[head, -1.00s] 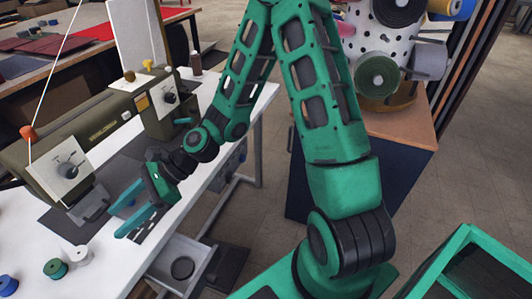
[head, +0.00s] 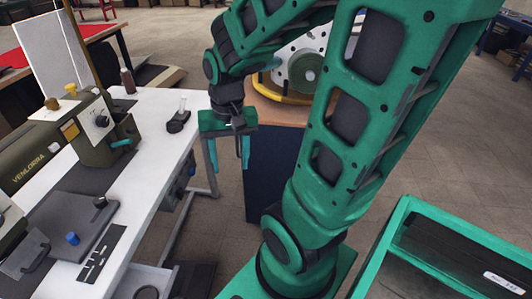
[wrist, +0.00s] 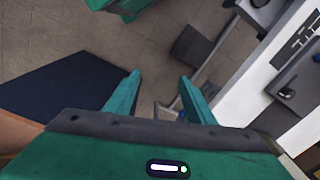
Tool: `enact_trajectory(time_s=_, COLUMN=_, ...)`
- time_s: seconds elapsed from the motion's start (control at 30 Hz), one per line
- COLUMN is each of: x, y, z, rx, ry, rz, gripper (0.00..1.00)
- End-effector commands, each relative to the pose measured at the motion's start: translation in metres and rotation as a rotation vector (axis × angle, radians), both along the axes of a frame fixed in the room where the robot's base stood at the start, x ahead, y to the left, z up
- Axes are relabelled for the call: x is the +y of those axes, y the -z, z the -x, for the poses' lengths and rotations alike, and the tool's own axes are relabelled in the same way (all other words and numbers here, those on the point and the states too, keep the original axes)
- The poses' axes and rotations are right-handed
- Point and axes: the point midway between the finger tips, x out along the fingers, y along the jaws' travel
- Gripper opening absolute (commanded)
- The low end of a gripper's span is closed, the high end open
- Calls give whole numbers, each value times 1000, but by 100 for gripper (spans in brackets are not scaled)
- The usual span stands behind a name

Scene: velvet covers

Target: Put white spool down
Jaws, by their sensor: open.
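My gripper (head: 229,172) is open and empty in the head view, pointing down past the right edge of the white table (head: 165,150). In the wrist view its two fingers (wrist: 160,78) stand apart with only floor and part of the table frame beyond them. A small white upright piece (head: 183,104) stands on a dark base near the table's far right edge, left of my gripper and apart from it. I cannot tell whether it is the white spool.
The olive sewing machine (head: 100,130) takes up the table's left side. A wooden-topped dark cabinet (head: 268,175) stands behind my gripper, with a white perforated drum of large spools on it. A green-framed bin (head: 400,215) is at lower right.

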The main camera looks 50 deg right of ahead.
Motion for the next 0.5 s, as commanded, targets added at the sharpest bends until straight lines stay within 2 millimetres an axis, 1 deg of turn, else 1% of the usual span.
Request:
enact_trajectory(time_s=0.03, x=-12, y=-12, z=16, rx=-2, ry=-11, rz=17, gripper=50)
enact_trajectory(time_s=0.1, x=-26, y=-23, z=38, rx=11, ry=-33, rz=29, gripper=50)
enact_trajectory(time_s=0.23, x=-41, y=-37, z=73, rx=30, ry=-64, rz=28, gripper=50)
enact_trajectory(time_s=0.3, x=-45, y=-41, z=85, rx=36, ry=-76, rz=23, gripper=50)
enact_trajectory(time_s=0.37, x=-46, y=-43, z=93, rx=40, ry=-81, rz=19, gripper=50)
enact_trajectory(time_s=0.5, x=-48, y=-45, z=98, rx=44, ry=-90, rz=15, gripper=50)
